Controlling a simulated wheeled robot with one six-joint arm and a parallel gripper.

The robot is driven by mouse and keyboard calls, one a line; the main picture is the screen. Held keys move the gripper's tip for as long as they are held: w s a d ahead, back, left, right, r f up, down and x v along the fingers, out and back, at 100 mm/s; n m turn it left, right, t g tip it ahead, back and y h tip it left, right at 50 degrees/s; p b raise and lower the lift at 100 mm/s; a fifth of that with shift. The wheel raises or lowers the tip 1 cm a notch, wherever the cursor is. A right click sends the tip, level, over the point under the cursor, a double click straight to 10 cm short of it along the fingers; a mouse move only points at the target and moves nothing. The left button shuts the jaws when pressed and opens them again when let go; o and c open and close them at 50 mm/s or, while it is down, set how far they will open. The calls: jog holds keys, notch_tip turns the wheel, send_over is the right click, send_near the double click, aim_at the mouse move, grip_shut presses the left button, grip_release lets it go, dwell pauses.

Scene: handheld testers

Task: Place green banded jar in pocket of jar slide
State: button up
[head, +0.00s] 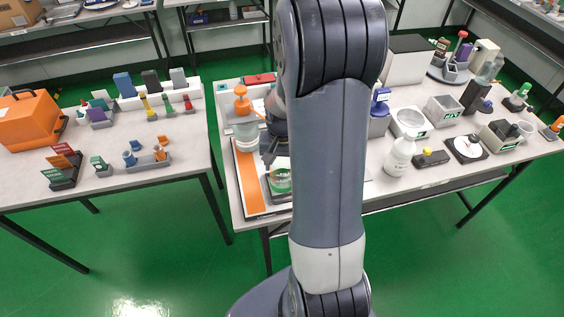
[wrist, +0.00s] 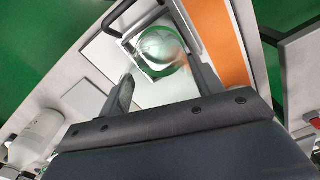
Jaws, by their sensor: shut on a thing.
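The green banded jar (head: 279,182) is a clear, round jar with a green band, partly hidden behind my arm in the head view. In the wrist view the jar (wrist: 158,50) lies between the fingers of my gripper (wrist: 158,75), which is shut on it. The jar slide (head: 281,196) is a grey, dark-edged piece under and around the jar; its square edge (wrist: 134,49) and a dark handle (wrist: 113,18) show in the wrist view. The jar overlaps the slide's square opening. I cannot tell whether the jar's base rests in the pocket or is just above it.
A clear container with an orange pump top (head: 241,93) stands close to the gripper on the left. An orange strip (head: 251,180) runs beside the slide. A white bottle (head: 400,155) and several testers stand right of my arm. Another table (head: 120,173) is at left.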

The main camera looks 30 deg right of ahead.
jog(key=shift+f, duration=0.2)
jog(key=o, duration=1.1)
jog(key=shift+r, duration=0.1)
jog(key=shift+o, duration=0.2)
notch_tip(320, 180, up, 12)
jog(key=shift+r, duration=0.15)
